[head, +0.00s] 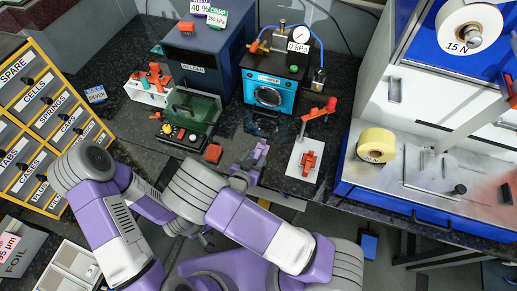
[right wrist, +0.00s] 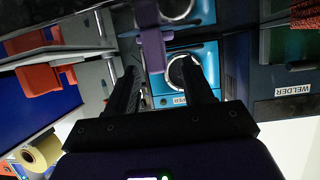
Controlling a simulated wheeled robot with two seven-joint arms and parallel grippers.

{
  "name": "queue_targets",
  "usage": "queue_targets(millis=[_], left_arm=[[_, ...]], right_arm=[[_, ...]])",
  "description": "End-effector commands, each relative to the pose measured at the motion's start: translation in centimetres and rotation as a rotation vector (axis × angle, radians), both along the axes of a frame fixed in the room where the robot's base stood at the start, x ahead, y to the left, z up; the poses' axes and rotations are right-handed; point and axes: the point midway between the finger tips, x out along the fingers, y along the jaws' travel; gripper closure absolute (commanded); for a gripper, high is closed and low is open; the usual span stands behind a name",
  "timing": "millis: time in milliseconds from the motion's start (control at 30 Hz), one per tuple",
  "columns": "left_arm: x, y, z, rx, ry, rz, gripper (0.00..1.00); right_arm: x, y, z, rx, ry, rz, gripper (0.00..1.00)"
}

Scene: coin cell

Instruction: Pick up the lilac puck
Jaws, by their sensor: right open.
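My right gripper (head: 246,172) is just on the near side of the lilac piece. In the wrist view its two dark fingers (right wrist: 166,80) are apart; I cannot tell whether they touch the bar. My left arm folds in at lower left; its gripper cannot be made out.
A white plate with red handles (head: 303,160) is to the right, and a small red block (head: 213,153) to the left. The glovebox with a yellow roll (head: 376,145) fills the right side.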

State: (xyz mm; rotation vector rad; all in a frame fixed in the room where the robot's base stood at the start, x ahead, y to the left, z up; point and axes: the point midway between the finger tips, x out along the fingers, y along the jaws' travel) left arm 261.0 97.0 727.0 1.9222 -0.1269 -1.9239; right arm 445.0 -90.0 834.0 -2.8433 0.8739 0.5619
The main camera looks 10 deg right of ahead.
Motion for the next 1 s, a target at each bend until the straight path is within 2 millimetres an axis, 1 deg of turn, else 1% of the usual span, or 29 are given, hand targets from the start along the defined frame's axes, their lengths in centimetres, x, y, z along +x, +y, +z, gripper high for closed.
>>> queue_targets(millis=[200, 333, 433, 633, 667, 900, 1000], left_arm=[[0.0, 0.0, -0.5, 0.0, -0.001, 0.0, 0.57], [0.0, 0.0, -0.7, 0.0, -0.001, 0.0, 0.57], [0.0, 0.0, -0.7, 0.0, -0.001, 0.0, 0.57], [0.0, 0.0, -0.7, 0.0, -0.001, 0.0, 0.57], [0.0, 0.0, -0.7, 0.0, -0.001, 0.0, 0.57], [0.0, 0.0, -0.7, 0.0, -0.001, 0.0, 0.57], [0.0, 0.0, -0.7, 0.0, -0.001, 0.0, 0.57]], right_arm=[[2.4, -1.9, -0.9, -0.001, 0.001, -0.003, 0.48], [3.7, -2.7, -1.5, 0.001, 0.002, -0.001, 0.48], [4.1, -3.0, -1.7, 0.001, 0.001, 0.0, 0.48], [4.2, -3.0, -1.7, 0.001, 0.001, 0.001, 0.48], [4.1, -3.0, -1.7, 0.001, 0.001, 0.001, 0.5], [4.1, -3.0, -1.7, 0.001, 0.002, 0.001, 0.87], [4.1, -3.0, -1.7, 0.001, 0.001, 0.001, 1.0]])
